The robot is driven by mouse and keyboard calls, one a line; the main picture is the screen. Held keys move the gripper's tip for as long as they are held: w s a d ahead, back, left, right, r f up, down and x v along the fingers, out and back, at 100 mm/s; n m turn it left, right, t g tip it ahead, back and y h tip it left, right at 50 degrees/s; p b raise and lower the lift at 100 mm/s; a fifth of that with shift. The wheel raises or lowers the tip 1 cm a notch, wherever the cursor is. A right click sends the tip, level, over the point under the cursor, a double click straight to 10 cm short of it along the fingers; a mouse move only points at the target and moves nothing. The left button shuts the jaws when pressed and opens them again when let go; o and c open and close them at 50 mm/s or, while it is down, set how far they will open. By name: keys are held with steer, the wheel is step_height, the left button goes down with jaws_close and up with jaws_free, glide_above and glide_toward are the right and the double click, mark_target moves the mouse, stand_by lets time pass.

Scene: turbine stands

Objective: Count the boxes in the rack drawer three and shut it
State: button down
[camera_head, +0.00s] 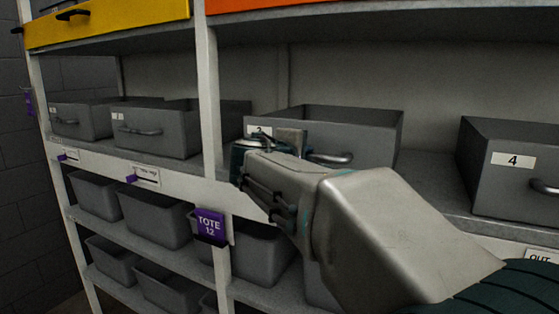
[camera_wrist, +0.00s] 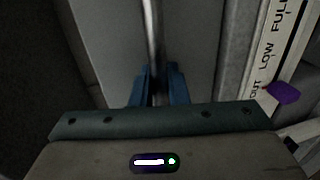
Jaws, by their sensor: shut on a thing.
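A grey open-topped drawer (camera_head: 365,140) stands on the middle shelf. Its number label (camera_head: 258,131) is partly covered by my gripper, so only part of the digit shows. It appears to be drawer three, left of the drawer labelled 4 (camera_head: 513,159). Its metal handle (camera_head: 330,159) shows just right of my gripper. In the wrist view my gripper (camera_wrist: 160,82) has its blue fingers shut on the handle bar (camera_wrist: 152,35). The drawer's inside is not visible from here, so no boxes can be seen. I cannot tell how far out it is.
Two more grey drawers (camera_head: 157,130) stand on the left of this shelf. Grey totes (camera_head: 150,217) fill the shelves below. A purple TOTE 12 tag (camera_head: 210,226) hangs on the white upright. A purple slider (camera_wrist: 284,92) sits on an OUT/LOW/FULL strip.

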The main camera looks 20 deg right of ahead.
steer(key=shift+r, duration=0.1)
steer(key=c, duration=1.5)
jaws_free()
steer(key=shift+w+d, duration=0.1)
steer(key=b+v, duration=0.1)
steer(key=v, duration=1.2)
steer(key=shift+s+a+r+b, duration=0.1)
steer(key=shift+s+a+b, duration=0.15)
steer(key=shift+a+b, duration=0.1)
